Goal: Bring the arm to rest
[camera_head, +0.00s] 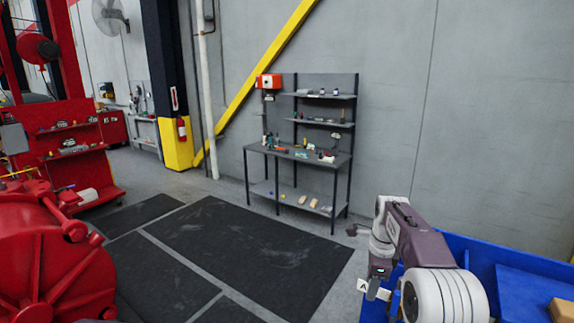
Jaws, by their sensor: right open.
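My right arm comes in at the lower right, and its gripper (373,290) hangs pointing down with two pale fingertips apart. The gripper is open, and nothing shows between the fingertips. It hangs in front of the left edge of a blue bin or cart (480,249); I cannot tell how far above it. My left gripper is not in view. A large red round valve actuator body (60,265) with ribs fills the lower left, well apart from my right gripper.
A grey workbench (262,150) with shelves and small parts stands against the back wall. Black mats (250,250) cover the clear middle floor. A red tool rack (75,150) stands at the left. A yellow-based column (178,155) and a tan block (561,310) also show.

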